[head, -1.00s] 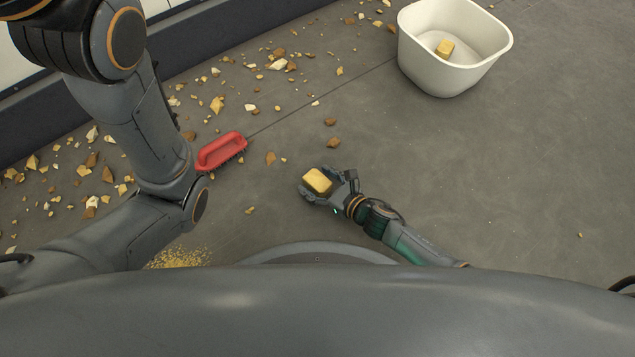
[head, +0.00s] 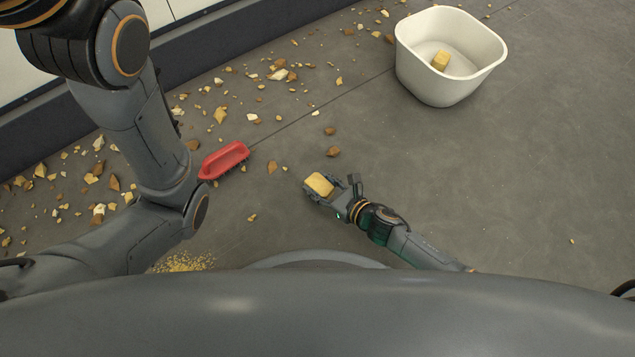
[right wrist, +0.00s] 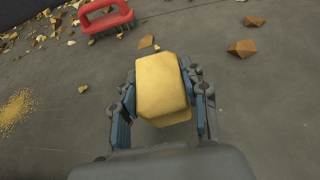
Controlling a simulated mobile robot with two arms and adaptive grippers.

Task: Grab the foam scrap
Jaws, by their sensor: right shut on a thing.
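A yellow foam scrap (head: 319,184) is held in my right gripper (head: 324,191), low in the middle of the head view. In the right wrist view the foam scrap (right wrist: 161,85) is a rounded block between the two fingers of the right gripper (right wrist: 162,100), which is shut on it. The floor shows around it; how high it is held I cannot tell. My left arm comes in from the left of the head view, but its gripper is not seen.
A white bin (head: 448,88) stands at the upper right with a yellow block (head: 440,60) inside. A red brush (head: 223,160) lies left of the gripper; it also shows in the right wrist view (right wrist: 104,16). Crumbs litter the left floor. The right floor is mostly clear.

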